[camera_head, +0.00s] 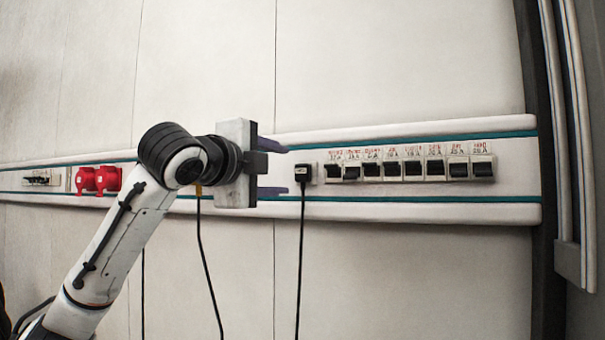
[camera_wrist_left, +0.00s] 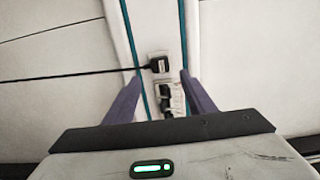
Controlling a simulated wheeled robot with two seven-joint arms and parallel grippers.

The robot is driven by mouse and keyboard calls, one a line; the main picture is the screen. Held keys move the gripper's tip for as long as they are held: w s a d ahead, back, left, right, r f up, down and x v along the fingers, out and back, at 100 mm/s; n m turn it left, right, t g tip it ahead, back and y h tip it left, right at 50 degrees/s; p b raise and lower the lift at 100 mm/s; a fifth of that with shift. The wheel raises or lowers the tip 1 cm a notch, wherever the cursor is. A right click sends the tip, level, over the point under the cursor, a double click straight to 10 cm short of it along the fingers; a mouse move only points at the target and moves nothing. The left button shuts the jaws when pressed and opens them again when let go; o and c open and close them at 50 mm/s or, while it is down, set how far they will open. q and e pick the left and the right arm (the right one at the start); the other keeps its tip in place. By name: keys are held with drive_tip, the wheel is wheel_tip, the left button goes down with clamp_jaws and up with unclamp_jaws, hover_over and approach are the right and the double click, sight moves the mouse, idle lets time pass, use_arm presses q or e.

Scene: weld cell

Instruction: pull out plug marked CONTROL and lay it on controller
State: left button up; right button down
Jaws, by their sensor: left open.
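A black plug (camera_head: 303,175) sits in the wall rail in the head view, its cable hanging straight down. A black plug with a small pale label (camera_wrist_left: 158,64) shows in the left wrist view, just beyond the fingertips, its cable running left. The label is too small to read, so I cannot tell which plug is marked CONTROL. My left gripper (camera_head: 286,170) is open at the rail, its fingers one above the other, just left of the plug in the head view. Its fingers (camera_wrist_left: 160,77) also show in the wrist view. My right gripper and the controller are not in view.
A row of labelled breaker switches (camera_head: 412,169) lies right of the plug. Red sockets (camera_head: 97,180) are on the rail at left. Dark sockets or plugs (camera_wrist_left: 166,98) show between my fingers in the wrist view.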

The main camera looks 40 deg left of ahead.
sight(301, 173)
use_arm(q)
drive_tip(key=p+x, duration=0.2)
drive_tip(key=x, duration=0.5)
drive_tip(key=shift+w, duration=0.3)
drive_tip(key=shift+w+a+p, duration=0.25)
drive_tip(key=shift+w+p, duration=0.1)
drive_tip(key=shift+w, duration=0.3)
idle(0.5)
clamp_jaws()
drive_tip(key=shift+s, duration=0.1)
